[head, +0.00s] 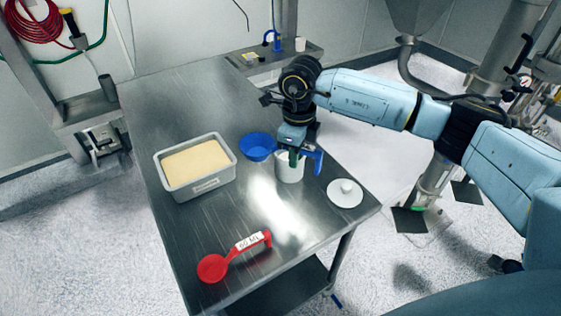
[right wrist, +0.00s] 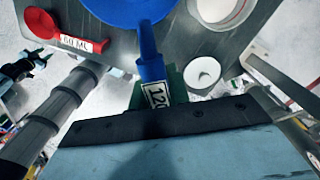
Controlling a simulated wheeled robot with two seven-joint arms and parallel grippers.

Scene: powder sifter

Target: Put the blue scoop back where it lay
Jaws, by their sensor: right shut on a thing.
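The blue scoop (head: 258,147) has a round bowl and a handle. My right gripper (head: 296,156) is shut on its handle, and the bowl points left in the head view. In the right wrist view the bowl (right wrist: 128,8) is at the top, and the handle runs down to the green finger pads (right wrist: 172,82) beside a label reading "120". In the head view the gripper is in front of a white container (head: 289,172). How high the scoop is above the table is hard to tell. My left gripper is not in view.
The steel table (head: 180,120) carries a grey tray of pale powder (head: 215,184) at left, a red scoop (head: 213,267) at the front and a white lid (head: 345,193) at right. Bare table lies between the tray and the red scoop, and behind the tray.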

